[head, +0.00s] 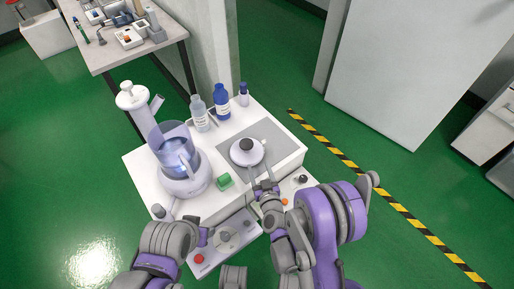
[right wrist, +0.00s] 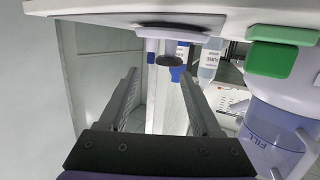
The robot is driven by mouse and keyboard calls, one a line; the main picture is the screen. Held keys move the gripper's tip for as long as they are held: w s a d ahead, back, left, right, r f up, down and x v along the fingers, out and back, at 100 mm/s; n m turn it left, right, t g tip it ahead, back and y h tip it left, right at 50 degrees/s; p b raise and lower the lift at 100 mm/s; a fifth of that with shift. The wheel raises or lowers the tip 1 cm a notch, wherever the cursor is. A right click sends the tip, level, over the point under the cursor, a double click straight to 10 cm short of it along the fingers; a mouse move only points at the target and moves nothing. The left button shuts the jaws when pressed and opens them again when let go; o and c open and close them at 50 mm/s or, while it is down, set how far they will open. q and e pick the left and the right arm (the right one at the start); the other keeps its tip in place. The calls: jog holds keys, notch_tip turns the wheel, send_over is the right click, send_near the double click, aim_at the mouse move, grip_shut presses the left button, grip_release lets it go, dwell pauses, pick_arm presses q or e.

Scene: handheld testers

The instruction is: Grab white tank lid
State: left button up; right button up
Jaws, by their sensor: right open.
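The white tank lid (head: 239,158) is a round disc with a dark knob (head: 246,144). It lies on the grey panel of the white bench unit. My right gripper (head: 264,186) is open and empty, just in front of the lid and apart from it. In the right wrist view, which appears upside down, the lid (right wrist: 187,32) and its dark knob (right wrist: 170,59) show beyond the open fingers (right wrist: 159,82). My left gripper (head: 205,237) is low, near the control box; its jaws are too small to read.
The clear tank (head: 174,140) with a tilted white-capped cylinder (head: 132,96) stands left of the lid. A green block (head: 224,181) lies between them. Bottles (head: 222,101) stand behind. A control box (head: 225,245) with a red button is in front.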

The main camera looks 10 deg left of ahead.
aim_at(248, 152)
jog(key=shift+s+a+y, duration=0.2)
jog(key=shift+a+y, duration=0.1)
jog(key=shift+a, duration=0.4)
jog(key=x, duration=0.5)
jog(key=shift+w+f, duration=0.1)
jog(key=shift+f, duration=0.1)
jog(key=x, duration=0.2)
jog(key=b+x, duration=0.1)
jog(key=x, duration=0.1)
jog(key=shift+a+f, duration=0.2)
jog(key=shift+f, duration=0.1)
jog(key=shift+w+a, duration=0.15)
jog(key=shift+w, duration=0.3)
grip_shut()
